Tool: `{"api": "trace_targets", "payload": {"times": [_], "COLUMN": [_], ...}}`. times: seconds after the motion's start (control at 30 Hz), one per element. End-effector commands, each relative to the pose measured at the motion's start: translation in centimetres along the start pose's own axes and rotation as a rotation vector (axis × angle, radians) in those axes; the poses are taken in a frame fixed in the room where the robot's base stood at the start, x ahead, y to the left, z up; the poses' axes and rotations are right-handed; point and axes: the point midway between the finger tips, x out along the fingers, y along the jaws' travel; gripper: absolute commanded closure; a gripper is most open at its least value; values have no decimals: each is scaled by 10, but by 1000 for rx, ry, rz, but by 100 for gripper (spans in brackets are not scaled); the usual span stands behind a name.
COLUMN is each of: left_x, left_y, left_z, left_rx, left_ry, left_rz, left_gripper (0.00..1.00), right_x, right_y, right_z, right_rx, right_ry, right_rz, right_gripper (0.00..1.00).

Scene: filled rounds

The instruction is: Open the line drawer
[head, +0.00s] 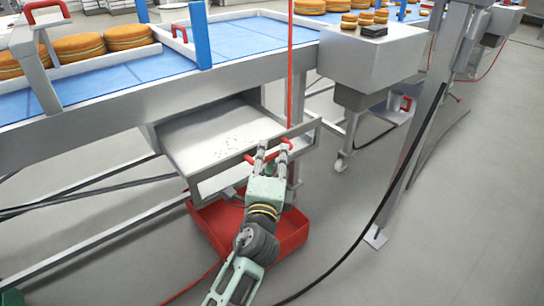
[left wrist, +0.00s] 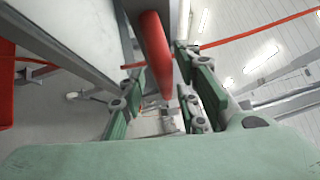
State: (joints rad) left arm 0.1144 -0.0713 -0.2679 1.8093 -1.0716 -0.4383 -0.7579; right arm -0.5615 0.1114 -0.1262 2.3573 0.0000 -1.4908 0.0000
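The line drawer (head: 215,137) is a grey metal tray under the conveyor frame. It stands out from the frame, with its pale inner floor and some dark specks showing. A red bar handle (head: 249,159) is on its front; it also shows in the left wrist view (left wrist: 153,45). My left gripper (head: 273,147) is at this handle, its fingers spread. In the left wrist view the handle lies between the two fingers (left wrist: 160,85), with narrow gaps seeming to show on both sides. Part of the handle is hidden behind the fingers. My right gripper is not in view.
A red bin (head: 285,233) stands on the floor below the drawer. The blue conveyor (head: 150,70) carries filled rounds above. A metal post (head: 405,165) and a black cable (head: 378,205) are at the right. The floor on the far right is mostly clear.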

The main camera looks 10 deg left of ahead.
Motion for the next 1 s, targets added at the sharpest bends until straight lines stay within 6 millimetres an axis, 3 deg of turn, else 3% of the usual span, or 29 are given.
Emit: {"api": "trace_targets", "payload": {"times": [0.37, 0.8, 1.0], "left_x": [-6, -92, -115], "left_y": [-3, -1, -1], "left_z": [0, 0, 0], "left_rx": [3, 1, 2], "left_ry": [1, 0, 0], "left_rz": [-7, -2, -3], "left_gripper": [69, 69, 69], "right_x": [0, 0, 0], "right_y": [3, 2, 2], "right_z": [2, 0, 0], "right_rx": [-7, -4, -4], "right_ry": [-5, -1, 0], "right_rz": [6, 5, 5], "right_gripper": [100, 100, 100]}}
